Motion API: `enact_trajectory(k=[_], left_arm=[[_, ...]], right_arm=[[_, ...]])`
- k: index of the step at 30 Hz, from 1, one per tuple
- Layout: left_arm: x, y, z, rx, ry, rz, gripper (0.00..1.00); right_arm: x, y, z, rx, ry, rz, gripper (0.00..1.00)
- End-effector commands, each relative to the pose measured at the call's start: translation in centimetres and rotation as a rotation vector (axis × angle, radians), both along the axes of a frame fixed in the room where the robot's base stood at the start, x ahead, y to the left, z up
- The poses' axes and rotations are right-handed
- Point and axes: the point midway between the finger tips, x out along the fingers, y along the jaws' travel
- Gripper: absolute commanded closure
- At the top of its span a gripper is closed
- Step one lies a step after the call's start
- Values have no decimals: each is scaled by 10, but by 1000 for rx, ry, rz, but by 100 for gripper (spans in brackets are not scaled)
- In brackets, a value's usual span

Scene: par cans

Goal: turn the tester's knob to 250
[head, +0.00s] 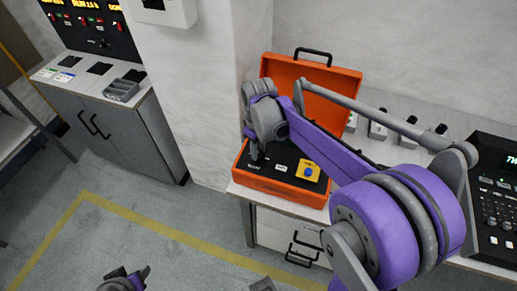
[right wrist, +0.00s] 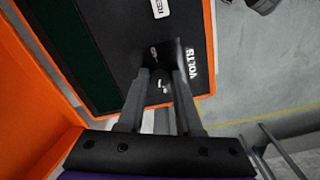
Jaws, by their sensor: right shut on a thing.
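The tester is an orange case (head: 284,186) with its lid up, standing on a white-topped bench. Its black panel carries small labels and a yellow piece with a blue button (head: 308,171). My right gripper (head: 256,153) reaches down over the left part of the panel. In the right wrist view my right gripper (right wrist: 163,85) is shut on the dark knob (right wrist: 177,52), beside the VOLTS label (right wrist: 191,64). The knob's pointer and setting cannot be read. My left gripper (head: 139,276) shows only partly at the bottom edge; its jaws are unclear.
Several grey-white cans with black tops (head: 378,128) stand behind my right arm. A black console (head: 495,200) is at the right edge. A grey cabinet (head: 120,125) stands at the left. The floor with a yellow line (head: 150,228) is clear in front.

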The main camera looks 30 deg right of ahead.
Motion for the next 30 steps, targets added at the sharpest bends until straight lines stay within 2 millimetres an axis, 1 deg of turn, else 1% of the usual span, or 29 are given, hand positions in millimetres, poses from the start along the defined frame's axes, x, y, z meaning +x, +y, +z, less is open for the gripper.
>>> enact_trajectory(k=[21, 30], left_arm=[[-1, 0, -3, 0, 1, 0, 50], [-1, 0, -4, 0, 1, 0, 50]], right_arm=[[0, 0, 0, -1, 0, -682, 100], [0, 0, 0, 0, 0, -946, 100]])
